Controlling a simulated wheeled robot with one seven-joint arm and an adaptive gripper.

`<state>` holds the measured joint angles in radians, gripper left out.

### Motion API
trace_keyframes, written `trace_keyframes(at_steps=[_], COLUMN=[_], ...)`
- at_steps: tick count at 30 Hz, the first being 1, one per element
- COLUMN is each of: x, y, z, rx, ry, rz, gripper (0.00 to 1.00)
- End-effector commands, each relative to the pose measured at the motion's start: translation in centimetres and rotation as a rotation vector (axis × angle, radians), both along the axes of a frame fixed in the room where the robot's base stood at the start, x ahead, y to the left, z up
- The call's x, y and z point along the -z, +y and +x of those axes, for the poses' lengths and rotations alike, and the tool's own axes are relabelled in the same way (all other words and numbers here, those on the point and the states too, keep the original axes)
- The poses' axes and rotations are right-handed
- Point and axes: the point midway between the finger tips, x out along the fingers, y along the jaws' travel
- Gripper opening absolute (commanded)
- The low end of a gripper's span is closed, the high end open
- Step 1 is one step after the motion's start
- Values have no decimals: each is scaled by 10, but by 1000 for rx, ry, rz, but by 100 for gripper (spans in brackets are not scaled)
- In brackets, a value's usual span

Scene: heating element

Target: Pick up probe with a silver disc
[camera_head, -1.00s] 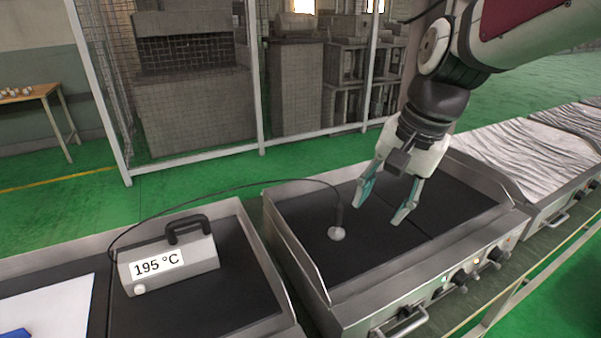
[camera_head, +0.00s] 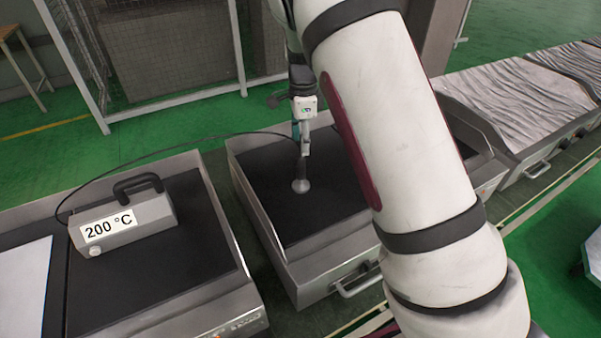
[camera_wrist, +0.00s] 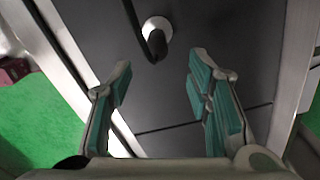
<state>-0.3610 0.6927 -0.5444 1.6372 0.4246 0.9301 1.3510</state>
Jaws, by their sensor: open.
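The probe's silver disc (camera_head: 301,186) rests on the black heating plate (camera_head: 262,200), with its dark handle upright above it. In the wrist view the disc (camera_wrist: 157,27) and the dark handle (camera_wrist: 155,45) lie beyond my fingertips, between their lines. My gripper (camera_wrist: 160,80) is open and empty, its teal-padded fingers apart on either side. In the head view my gripper (camera_head: 303,140) is seen edge-on just above and close to the probe; the gap between them is hard to judge there. My arm hides the right part of the plate.
A thermometer box (camera_head: 130,222) reading 200 °C stands on the left plate, joined to the probe by a thin black cable (camera_head: 190,146). Raised metal side walls (camera_head: 245,215) edge the heating plate. A white sheet (camera_head: 22,280) lies at far left.

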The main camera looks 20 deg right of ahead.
Motion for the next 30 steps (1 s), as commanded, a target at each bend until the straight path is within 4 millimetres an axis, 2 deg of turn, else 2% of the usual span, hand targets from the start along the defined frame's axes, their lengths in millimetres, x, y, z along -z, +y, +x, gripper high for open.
trace_keyframes(at_steps=[9, 19, 27, 30], x=[58, 84, 121, 128], y=[0, 1, 5, 6], z=[-2, -2, -4, -4], rx=[-1, -3, -2, -3], ry=[6, 3, 4, 3], rz=[1, 0, -1, 1], gripper=[46, 46, 46, 46])
